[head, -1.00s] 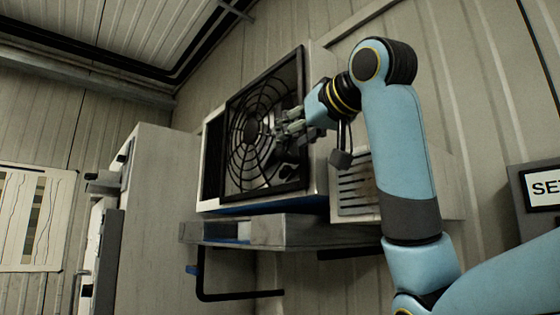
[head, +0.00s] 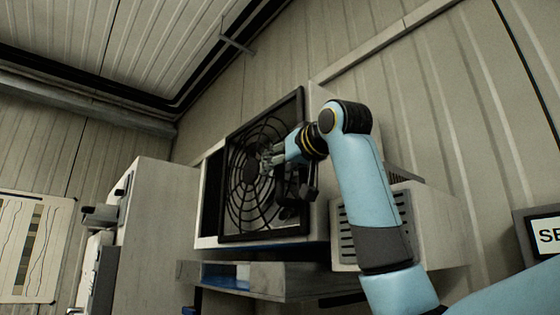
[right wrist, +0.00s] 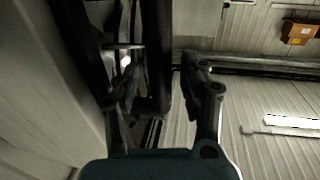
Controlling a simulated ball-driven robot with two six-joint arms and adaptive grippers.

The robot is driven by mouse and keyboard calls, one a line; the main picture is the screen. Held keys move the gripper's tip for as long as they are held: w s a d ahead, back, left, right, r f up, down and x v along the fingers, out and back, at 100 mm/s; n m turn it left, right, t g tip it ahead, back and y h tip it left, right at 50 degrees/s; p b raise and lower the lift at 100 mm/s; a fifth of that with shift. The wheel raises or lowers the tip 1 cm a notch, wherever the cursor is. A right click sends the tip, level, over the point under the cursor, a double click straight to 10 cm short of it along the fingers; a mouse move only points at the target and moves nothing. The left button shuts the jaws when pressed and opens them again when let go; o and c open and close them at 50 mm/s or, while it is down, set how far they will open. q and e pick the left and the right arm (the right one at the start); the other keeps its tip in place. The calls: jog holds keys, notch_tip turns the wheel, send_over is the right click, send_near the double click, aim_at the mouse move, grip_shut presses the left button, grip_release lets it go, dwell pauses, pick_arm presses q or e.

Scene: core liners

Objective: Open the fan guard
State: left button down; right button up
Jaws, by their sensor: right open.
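The fan guard (head: 238,200) is a black square frame with a round grille, on the front of a pale box (head: 318,205) in the head view. A dark gap shows between its left edge and the box's left rim, so it looks ajar; the angle is hard to judge. My right gripper (head: 268,159) is in front of the grille's upper right part. In the right wrist view its two fingers (right wrist: 165,88) are apart, with a dark bar (right wrist: 157,50), probably the guard's frame, between them. Contact cannot be told. My left gripper is not in view.
A grey shelf (head: 270,283) juts out below the box. A vented pale unit (head: 432,220) stands to its right, behind my right arm. A tall cabinet (head: 157,225) is at left, with a wall chart (head: 30,245) beyond it.

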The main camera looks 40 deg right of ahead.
grip_shut()
dwell(0.3)
jog(key=shift+w+a+f, duration=0.1)
jog(key=shift+w+f, duration=0.2)
jog(key=shift+w, duration=0.1)
dwell(0.5)
